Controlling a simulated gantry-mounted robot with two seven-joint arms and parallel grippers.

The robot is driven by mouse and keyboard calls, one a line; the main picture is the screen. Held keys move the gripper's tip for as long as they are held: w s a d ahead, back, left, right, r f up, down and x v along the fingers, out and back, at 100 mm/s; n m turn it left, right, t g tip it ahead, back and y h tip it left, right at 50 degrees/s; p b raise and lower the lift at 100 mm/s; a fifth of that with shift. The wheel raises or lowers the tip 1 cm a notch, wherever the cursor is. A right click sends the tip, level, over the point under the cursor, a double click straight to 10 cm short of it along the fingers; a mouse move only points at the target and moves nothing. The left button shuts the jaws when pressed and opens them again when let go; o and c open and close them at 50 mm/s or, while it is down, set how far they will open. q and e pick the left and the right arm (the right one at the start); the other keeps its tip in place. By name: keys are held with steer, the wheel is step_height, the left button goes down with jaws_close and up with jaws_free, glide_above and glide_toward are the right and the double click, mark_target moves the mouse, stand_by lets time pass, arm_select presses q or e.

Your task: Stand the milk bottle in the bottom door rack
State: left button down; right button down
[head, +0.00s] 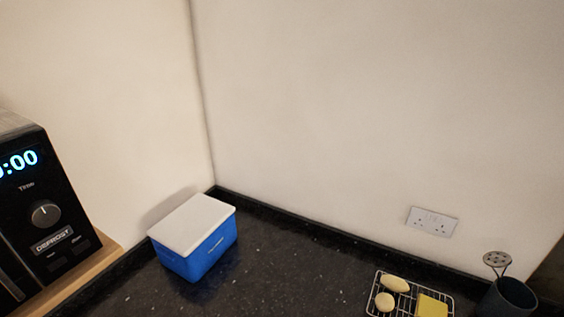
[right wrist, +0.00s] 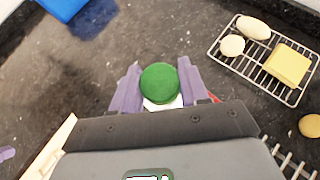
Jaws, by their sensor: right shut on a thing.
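My right gripper (right wrist: 160,88) is shut on the milk bottle (right wrist: 160,82), seen from above in the right wrist view. Its round green cap and a little white below it show between the two purple fingers; the rest of the bottle is hidden. I cannot tell how high it is above the dark worktop. The bottle and the right gripper are outside the head view. No door rack is visible in either view. My left gripper is not clearly seen.
A blue box (head: 209,254) with a white lid stands in the corner. A wire rack (head: 375,290) holds two pale oval things and a yellow block. A dark cup (head: 507,299) stands right of it. A microwave (head: 45,215) is at left. Worktop between box and rack is clear.

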steer(key=shift+s+a+r+p, duration=0.15)
steer(key=shift+a+r+p, duration=0.15)
steer(key=shift+a, duration=0.3)
steer(key=shift+s+a+m+h+p, duration=0.1)
steer(key=shift+a+m+h+p, duration=0.2)
steer(key=shift+m+h, duration=0.3)
steer(key=shift+d+m+h, duration=0.3)
steer(key=shift+m+h, duration=0.1)
steer(key=shift+m, duration=0.1)
steer(key=shift+w+d+r+m+h, duration=0.15)
steer(key=shift+d+m+h, duration=0.05)
steer(key=shift+d, duration=0.2)
steer(key=shift+w+d+r+m+h, duration=0.1)
steer(key=shift+d+m+h, duration=0.1)
steer(key=shift+d, duration=0.75)
steer(key=shift+a, duration=0.1)
steer(key=shift+w+r, duration=0.1)
steer(key=shift+r, duration=0.05)
